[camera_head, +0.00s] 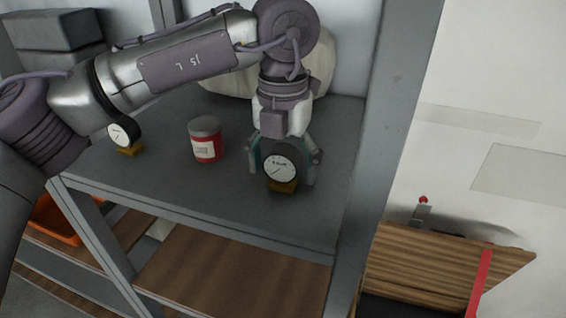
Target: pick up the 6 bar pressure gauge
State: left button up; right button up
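A round pressure gauge (281,164) with a black rim, white dial and brass-coloured base stands upright on the grey shelf, towards its front right. The lettering on its dial is too small to read surely. My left gripper (283,160) points down over this gauge, with one spread finger on each side of it. The fingers look slightly apart from its rim. A second, similar gauge (121,134) stands further left on the shelf, partly behind my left arm; its lettering is also unreadable. My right gripper is not in view.
A red can with a grey lid (206,142) stands between the two gauges. A pale rounded bulky object (318,66) is behind the gripper. A grey shelf post (385,125) rises close on the right. The grey shelf (225,190) has free room at its front.

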pick_arm(q)
jog(key=c, duration=1.1)
jog(key=shift+c, duration=0.2)
jog(key=shift+r, duration=0.1)
